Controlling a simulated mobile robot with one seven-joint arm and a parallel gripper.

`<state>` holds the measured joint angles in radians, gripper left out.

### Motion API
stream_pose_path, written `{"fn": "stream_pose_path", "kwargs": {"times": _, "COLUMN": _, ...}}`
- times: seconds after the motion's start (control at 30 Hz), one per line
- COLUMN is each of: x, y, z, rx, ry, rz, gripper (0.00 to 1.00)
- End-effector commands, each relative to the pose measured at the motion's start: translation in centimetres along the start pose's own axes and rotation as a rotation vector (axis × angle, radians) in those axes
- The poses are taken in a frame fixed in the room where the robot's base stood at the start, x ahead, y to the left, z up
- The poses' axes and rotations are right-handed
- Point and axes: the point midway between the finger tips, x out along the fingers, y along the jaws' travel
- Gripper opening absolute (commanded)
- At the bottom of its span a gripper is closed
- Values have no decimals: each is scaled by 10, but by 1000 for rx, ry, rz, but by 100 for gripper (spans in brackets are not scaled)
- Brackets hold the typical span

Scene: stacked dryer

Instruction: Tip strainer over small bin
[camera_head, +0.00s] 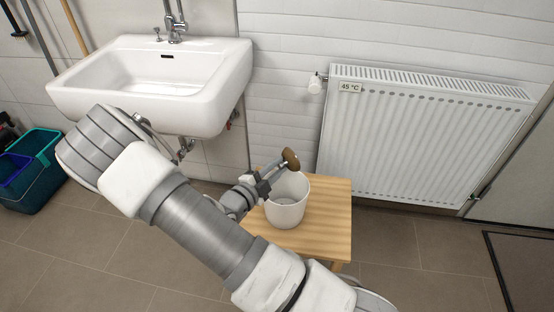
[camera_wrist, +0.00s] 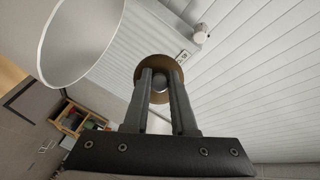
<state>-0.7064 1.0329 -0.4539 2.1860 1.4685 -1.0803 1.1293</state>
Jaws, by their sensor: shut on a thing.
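The strainer (camera_head: 291,159) shows in the head view as a small brown disc, tilted on its edge, above the rear rim of the small bin. In the wrist view the strainer (camera_wrist: 158,59) is a brown round shape with a grey round part between my fingertips. My gripper (camera_head: 279,168) is shut on it at the bin's upper left; the gripper also shows in the wrist view (camera_wrist: 161,80). The small white bin (camera_head: 287,213) stands upright on a wooden stool, and its rim shows in the wrist view (camera_wrist: 82,40). I cannot tell what the strainer holds.
The wooden stool (camera_head: 330,215) has bare top to the bin's right. A white radiator (camera_head: 420,135) marked 45 °C stands behind it at right, with a valve knob (camera_head: 315,85). A white sink (camera_head: 160,85) is at left. Buckets (camera_head: 38,170) stand far left.

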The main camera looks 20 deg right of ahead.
Motion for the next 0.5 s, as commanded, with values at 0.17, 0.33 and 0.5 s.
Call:
{"fn": "stream_pose_path", "kwargs": {"times": 0.17, "x": -2, "y": -12, "z": -6, "rx": 51, "ry": -67, "rz": 115, "gripper": 0}}
{"fn": "stream_pose_path", "kwargs": {"times": 0.33, "x": 1, "y": -14, "z": -10, "rx": 121, "ry": -161, "rz": 275, "gripper": 0}}
{"fn": "stream_pose_path", "kwargs": {"times": 0.5, "x": 2, "y": -17, "z": -11, "rx": 182, "ry": -251, "rz": 419, "gripper": 0}}
